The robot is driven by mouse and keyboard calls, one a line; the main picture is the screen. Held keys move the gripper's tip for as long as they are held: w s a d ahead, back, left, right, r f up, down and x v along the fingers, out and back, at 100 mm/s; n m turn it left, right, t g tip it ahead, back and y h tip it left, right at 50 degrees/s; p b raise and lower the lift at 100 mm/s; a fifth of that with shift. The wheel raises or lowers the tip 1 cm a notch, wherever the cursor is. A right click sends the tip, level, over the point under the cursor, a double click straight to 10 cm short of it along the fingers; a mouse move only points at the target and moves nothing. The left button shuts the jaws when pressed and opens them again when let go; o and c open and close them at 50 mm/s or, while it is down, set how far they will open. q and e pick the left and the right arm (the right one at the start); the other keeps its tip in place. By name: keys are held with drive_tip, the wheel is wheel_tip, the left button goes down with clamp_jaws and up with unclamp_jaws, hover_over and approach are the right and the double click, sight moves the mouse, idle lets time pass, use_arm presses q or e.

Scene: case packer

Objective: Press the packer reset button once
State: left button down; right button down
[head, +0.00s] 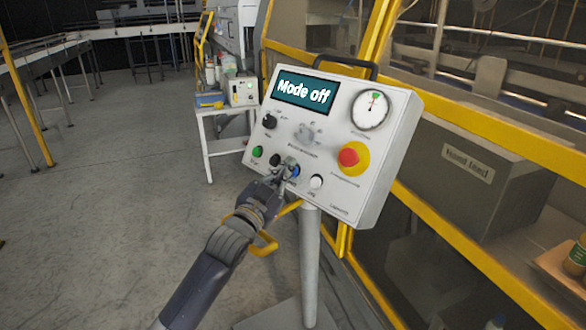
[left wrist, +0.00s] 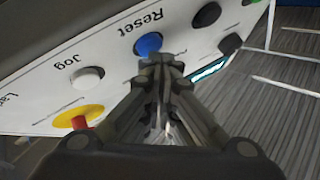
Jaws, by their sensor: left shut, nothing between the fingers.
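The reset button is the blue round one labelled "Reset" (left wrist: 148,43) in the left wrist view. In the head view a bit of its blue (head: 296,171) shows beside my fingers, in the lower row of the white control panel (head: 335,192). My left gripper (head: 287,167) is shut and empty in front of that row. In the left wrist view its fingertips (left wrist: 161,62) lie just beside the blue button and overlap its edge; I cannot tell whether they touch it. The panel screen (head: 305,91) reads "Mode off". My right gripper is not in view.
A white jog button (head: 316,182) is right of the blue one, with a red emergency stop on a yellow disc (head: 352,157) above. Black and green buttons (head: 257,152) are to the left. A yellow-framed machine guard (head: 480,256) stands behind; open floor lies left.

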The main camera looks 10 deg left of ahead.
use_arm(q)
drive_tip(key=shift+s+a+r, duration=0.1)
drive_tip(key=s+p, duration=0.1)
drive_tip(key=s+a+r+p, duration=0.2)
drive_tip(key=shift+s+a+r+p, duration=0.2)
drive_tip(key=shift+s+r+p, duration=0.05)
drive_tip(key=shift+s+p, duration=0.1)
drive_tip(key=shift+f, duration=0.1)
idle(0.7)
